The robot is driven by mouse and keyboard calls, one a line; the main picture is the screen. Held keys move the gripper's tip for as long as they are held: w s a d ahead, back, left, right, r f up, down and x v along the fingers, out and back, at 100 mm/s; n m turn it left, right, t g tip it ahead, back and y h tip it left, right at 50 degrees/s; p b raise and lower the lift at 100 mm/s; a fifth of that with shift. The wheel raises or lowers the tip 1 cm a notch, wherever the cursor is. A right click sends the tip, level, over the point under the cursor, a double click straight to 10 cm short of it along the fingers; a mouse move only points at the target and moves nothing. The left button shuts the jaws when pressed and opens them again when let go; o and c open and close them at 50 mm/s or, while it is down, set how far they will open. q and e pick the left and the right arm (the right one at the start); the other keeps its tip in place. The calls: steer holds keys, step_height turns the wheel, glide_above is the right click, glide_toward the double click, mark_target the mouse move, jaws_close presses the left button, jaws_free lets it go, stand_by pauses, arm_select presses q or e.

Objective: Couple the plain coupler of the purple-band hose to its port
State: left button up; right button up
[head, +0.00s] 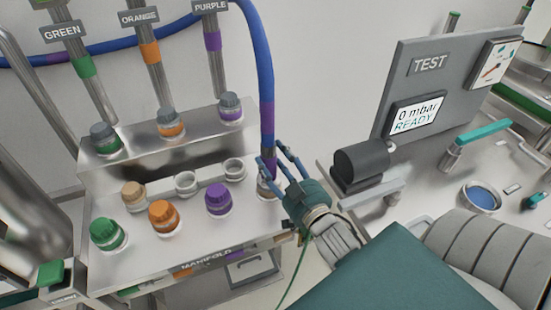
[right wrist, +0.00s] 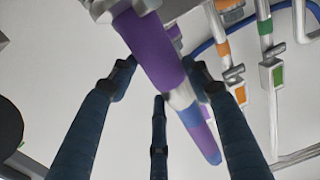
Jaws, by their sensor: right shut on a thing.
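The blue hose (head: 265,60) hangs from the top with a purple band (head: 267,112). Its coupler has a purple sleeve (right wrist: 150,50) and a metal end (head: 269,189), which points down at the manifold's right edge; contact there cannot be told. My right gripper (head: 273,163) has its fingers around the coupler; it also shows in the right wrist view (right wrist: 163,85). A purple-capped port (head: 218,199) stands in the front row, left of the coupler. A grey-topped purple fitting (head: 231,108) stands on the rear step under the PURPLE sign. My left gripper is not in view.
The manifold (head: 115,180) also carries green (head: 108,233) and orange (head: 164,217) caps, a tan cap (head: 133,194) and two white open cups (head: 186,183). The TEST panel (head: 430,65) reads 0 mbar READY. A black block (head: 360,167) stands right of my gripper.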

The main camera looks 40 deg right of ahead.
stand_by(0.7)
steer(key=o, duration=1.5)
steer(key=shift+f, duration=0.1)
steer(key=shift+c, duration=0.2)
steer(key=shift+f, duration=0.1)
steer(key=shift+s, duration=0.1)
steer(key=s+a, duration=0.1)
steer(key=s, duration=1)
steer(key=shift+s+a, duration=0.35)
steer(key=shift+a, duration=0.05)
